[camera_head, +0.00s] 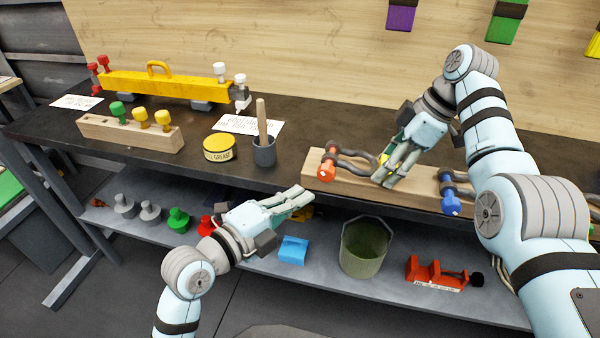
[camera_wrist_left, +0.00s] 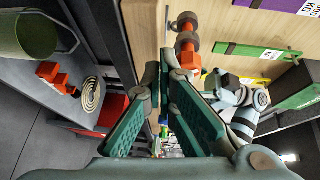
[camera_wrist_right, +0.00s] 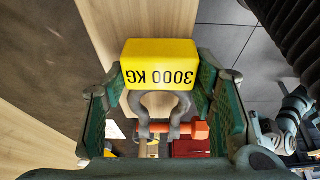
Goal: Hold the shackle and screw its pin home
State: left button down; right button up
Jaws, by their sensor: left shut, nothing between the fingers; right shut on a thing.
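The shackle (camera_head: 352,155) has a grey bow and an orange pin (camera_head: 326,168) at its left end. It is at the left part of the wooden block (camera_head: 420,191); I cannot tell whether it touches the wood. My right gripper (camera_head: 385,178) is shut on its yellow block, marked 3000 KG (camera_wrist_right: 160,62) in the right wrist view. The orange pin crosses the bow's legs there (camera_wrist_right: 172,130). My left gripper (camera_head: 308,193) is shut and empty, just in front and left of the pin. In the left wrist view the orange pin (camera_wrist_left: 188,55) is beyond its fingertips (camera_wrist_left: 175,70).
A blue-pinned shackle (camera_head: 450,202) is right on the wooden block. A grease tin (camera_head: 220,148) and a grey cup (camera_head: 264,152) with a wooden stick stand on the bench. A bucket (camera_head: 364,250) and a red block (camera_head: 436,274) are on the lower shelf.

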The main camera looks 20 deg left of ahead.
pick_arm(q)
jog(key=s, duration=0.4)
pick_arm(e)
jog(key=shift+s, duration=0.1)
pick_arm(q)
jog(key=t, duration=0.1)
send_near(330, 160)
jog(key=w+f, duration=0.2)
jog(key=w, duration=0.1)
jog(key=shift+w+d+f, duration=0.15)
jog(key=shift+d+f, duration=0.05)
jog(key=shift+d+r, duration=0.15)
jog(key=shift+d, duration=0.1)
jog(key=shift+a+r, duration=0.1)
jog(key=shift+r, duration=0.25)
jog(key=shift+r, duration=0.6)
jog(key=shift+r, duration=0.1)
